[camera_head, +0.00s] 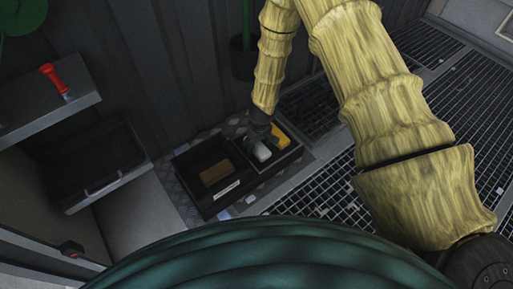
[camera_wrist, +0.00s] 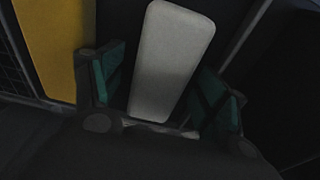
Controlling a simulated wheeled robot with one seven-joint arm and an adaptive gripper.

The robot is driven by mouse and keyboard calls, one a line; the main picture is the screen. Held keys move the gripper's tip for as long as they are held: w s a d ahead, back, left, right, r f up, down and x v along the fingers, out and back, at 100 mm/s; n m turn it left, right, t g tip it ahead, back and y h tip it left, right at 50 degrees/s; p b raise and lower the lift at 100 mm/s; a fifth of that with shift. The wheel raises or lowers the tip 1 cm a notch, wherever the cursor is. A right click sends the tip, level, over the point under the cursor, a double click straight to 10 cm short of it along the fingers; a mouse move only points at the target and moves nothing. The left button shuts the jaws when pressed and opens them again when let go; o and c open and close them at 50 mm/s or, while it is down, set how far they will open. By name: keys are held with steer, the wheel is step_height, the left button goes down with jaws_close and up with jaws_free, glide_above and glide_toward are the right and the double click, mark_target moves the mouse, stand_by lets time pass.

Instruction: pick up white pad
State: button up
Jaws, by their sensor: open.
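The white pad (camera_wrist: 170,62) is a pale rounded block. In the wrist view it stands between the two green-lined fingers of my gripper (camera_wrist: 165,95), with dark gaps toward both fingers. In the head view the white pad (camera_head: 262,152) is in the right compartment of a black divided box (camera_head: 208,203) on the floor. My gripper (camera_head: 258,135) is open, just above and behind the pad, and hides part of it.
A yellow block (camera_head: 280,137) lies right beside the pad; it also shows in the wrist view (camera_wrist: 52,45). A brown block (camera_head: 216,173) is in the box's left compartment. Floor grating (camera_head: 325,190) lies to the right.

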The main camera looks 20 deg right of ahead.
steer(key=c, duration=0.9)
steer(key=shift+c, duration=0.2)
